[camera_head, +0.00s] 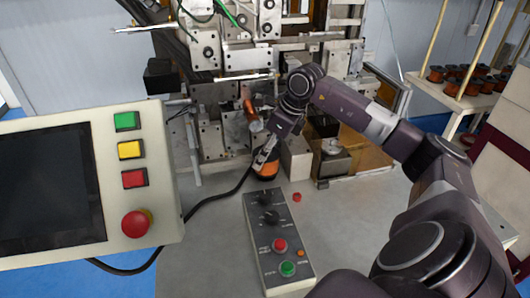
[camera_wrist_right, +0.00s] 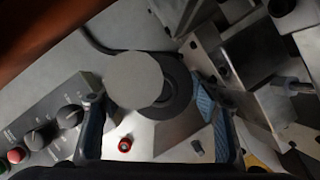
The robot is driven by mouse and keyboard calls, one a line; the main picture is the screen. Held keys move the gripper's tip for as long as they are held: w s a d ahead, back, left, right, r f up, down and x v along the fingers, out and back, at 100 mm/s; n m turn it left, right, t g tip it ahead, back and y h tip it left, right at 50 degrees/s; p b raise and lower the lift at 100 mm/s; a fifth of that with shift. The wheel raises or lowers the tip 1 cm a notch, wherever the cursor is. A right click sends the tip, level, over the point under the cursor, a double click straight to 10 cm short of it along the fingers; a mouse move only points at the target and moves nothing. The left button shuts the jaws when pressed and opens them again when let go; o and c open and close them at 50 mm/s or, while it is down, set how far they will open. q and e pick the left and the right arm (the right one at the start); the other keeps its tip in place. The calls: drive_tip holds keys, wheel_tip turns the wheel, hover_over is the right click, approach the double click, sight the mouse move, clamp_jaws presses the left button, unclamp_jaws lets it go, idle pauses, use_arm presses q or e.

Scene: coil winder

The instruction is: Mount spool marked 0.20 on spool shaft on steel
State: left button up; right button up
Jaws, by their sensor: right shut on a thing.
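An orange and black spool (camera_head: 265,170) is low over or on the grey table, in front of the machine. My right gripper (camera_head: 264,156) is shut on it from above. In the right wrist view, the blue-padded fingers (camera_wrist_right: 150,105) lie either side of a round grey disc (camera_wrist_right: 134,78) and a dark flange (camera_wrist_right: 178,82). No 0.20 marking is readable. Whether the spool touches the table is unclear. A copper-coloured piece (camera_head: 249,108) sits tilted on the machine behind. I cannot make out the spool shaft with certainty. My left gripper is out of view.
A control box (camera_head: 278,245) with knobs and buttons stands in front, beside a small red part (camera_head: 297,197). A large button panel (camera_head: 148,215) fills the left. Metal blocks (camera_head: 296,158) stand close right of the gripper. More spools (camera_head: 470,78) stand on a rack at right.

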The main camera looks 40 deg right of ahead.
drive_tip(key=shift+f+b, duration=0.5)
drive_tip(key=shift+f, duration=0.05)
drive_tip(key=shift+f, duration=0.35)
drive_tip(key=o, duration=1.8)
drive_tip(key=v, duration=1.2)
drive_tip(key=shift+r, duration=0.1)
drive_tip(key=shift+w, duration=0.1)
